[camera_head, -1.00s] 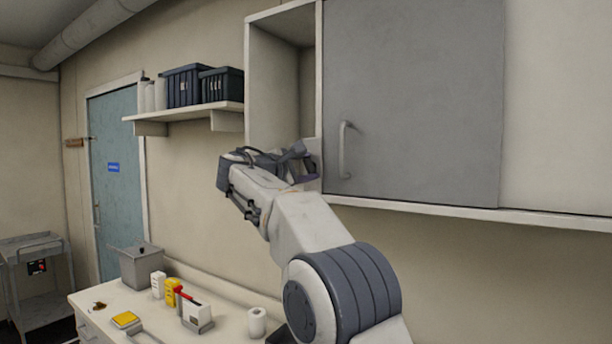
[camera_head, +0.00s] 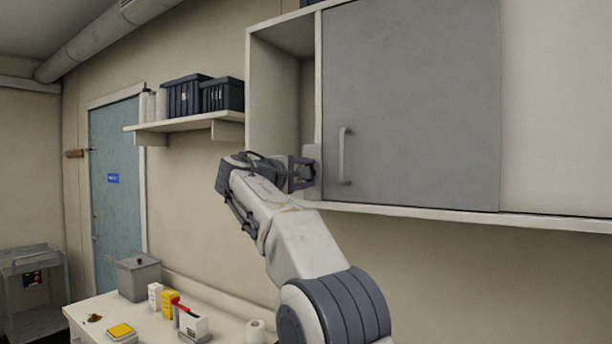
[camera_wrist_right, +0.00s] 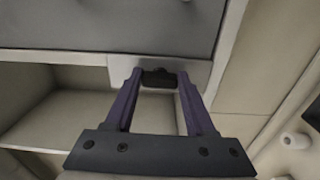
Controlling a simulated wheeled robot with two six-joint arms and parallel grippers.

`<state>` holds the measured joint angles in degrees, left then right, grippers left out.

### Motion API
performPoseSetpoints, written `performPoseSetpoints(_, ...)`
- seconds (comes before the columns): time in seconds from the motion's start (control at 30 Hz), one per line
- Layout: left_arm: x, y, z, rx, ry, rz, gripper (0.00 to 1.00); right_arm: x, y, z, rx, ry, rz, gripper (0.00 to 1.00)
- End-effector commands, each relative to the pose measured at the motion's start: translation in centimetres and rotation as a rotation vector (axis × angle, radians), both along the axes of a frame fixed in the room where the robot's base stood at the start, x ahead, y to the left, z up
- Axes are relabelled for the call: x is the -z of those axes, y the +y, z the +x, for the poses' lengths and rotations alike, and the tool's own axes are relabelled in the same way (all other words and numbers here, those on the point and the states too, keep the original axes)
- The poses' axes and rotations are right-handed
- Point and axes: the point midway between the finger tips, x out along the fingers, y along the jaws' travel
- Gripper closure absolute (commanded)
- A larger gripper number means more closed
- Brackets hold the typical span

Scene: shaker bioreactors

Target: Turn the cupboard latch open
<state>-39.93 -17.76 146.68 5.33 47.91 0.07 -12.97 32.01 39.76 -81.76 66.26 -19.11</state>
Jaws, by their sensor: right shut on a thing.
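The wall cupboard has a grey door (camera_head: 415,110) with a vertical handle (camera_head: 344,156), and an open compartment (camera_head: 282,95) to the door's left. My right gripper (camera_head: 304,172) is at the cupboard's lower edge, left of the handle. A pale latch plate (camera_head: 313,157) shows just beyond its fingers. In the right wrist view, a dark latch knob (camera_wrist_right: 158,78) sits between the fingertips of my right gripper (camera_wrist_right: 157,84), which is shut on it. The pale latch plate (camera_wrist_right: 203,72) lies around the knob. My left gripper is not in view.
A wall shelf (camera_head: 190,121) with dark bins (camera_head: 187,97) is left of the cupboard. Open air lies under the cupboard.

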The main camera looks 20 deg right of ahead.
Motion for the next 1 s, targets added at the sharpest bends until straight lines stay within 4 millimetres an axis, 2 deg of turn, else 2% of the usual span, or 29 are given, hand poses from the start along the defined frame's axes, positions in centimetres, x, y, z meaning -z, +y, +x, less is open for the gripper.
performPoseSetpoints(0.27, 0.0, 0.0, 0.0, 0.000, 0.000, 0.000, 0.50, 0.2, 0.0, 0.0, 0.004, 0.001, 0.007, 1.00)
performPoseSetpoints(0.3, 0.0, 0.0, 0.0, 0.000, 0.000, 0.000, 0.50, 0.3, 0.0, 0.0, 0.004, 0.001, 0.007, 0.37)
performPoseSetpoints(0.37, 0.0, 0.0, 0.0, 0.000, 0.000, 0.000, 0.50, 0.2, 0.0, 0.0, 0.004, 0.002, 0.006, 0.15)
performPoseSetpoints(0.77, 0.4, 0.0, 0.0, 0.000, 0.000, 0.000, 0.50, 0.2, 0.5, -0.3, 0.000, 0.000, 0.003, 0.15)
performPoseSetpoints(1.0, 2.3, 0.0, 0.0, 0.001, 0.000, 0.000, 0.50, 0.5, 3.8, -2.9, -0.003, 0.000, 0.003, 0.15)
